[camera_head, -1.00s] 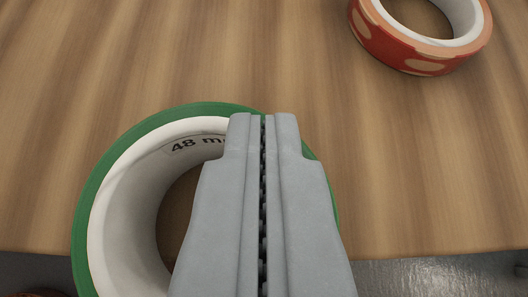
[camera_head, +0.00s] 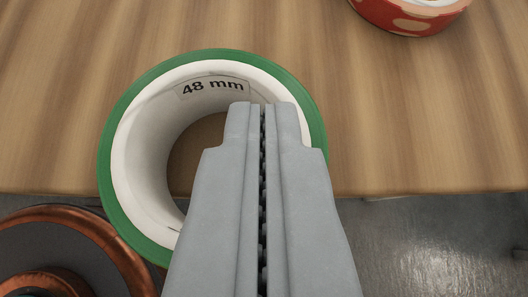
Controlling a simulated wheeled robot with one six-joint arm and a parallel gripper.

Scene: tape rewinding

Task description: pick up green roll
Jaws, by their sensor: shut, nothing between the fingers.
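The green roll (camera_head: 119,140) is a ring of green tape on a white core with a "48 mm" label inside. It lies flat at the centre left in the head camera view, by the near edge of the wooden table. My gripper (camera_head: 263,106) is shut and empty, its two grey fingers pressed together. In the picture the fingers cover the roll's right part and some of its hole. I cannot tell whether they touch the roll or are above it. The roll's lower right is hidden behind them.
A red roll with pale spots (camera_head: 412,18) lies on the wooden table (camera_head: 420,110) at the upper right, cut by the frame. A copper-rimmed round object (camera_head: 75,232) is below the table edge at lower left. Grey floor shows at lower right. Table between the rolls is clear.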

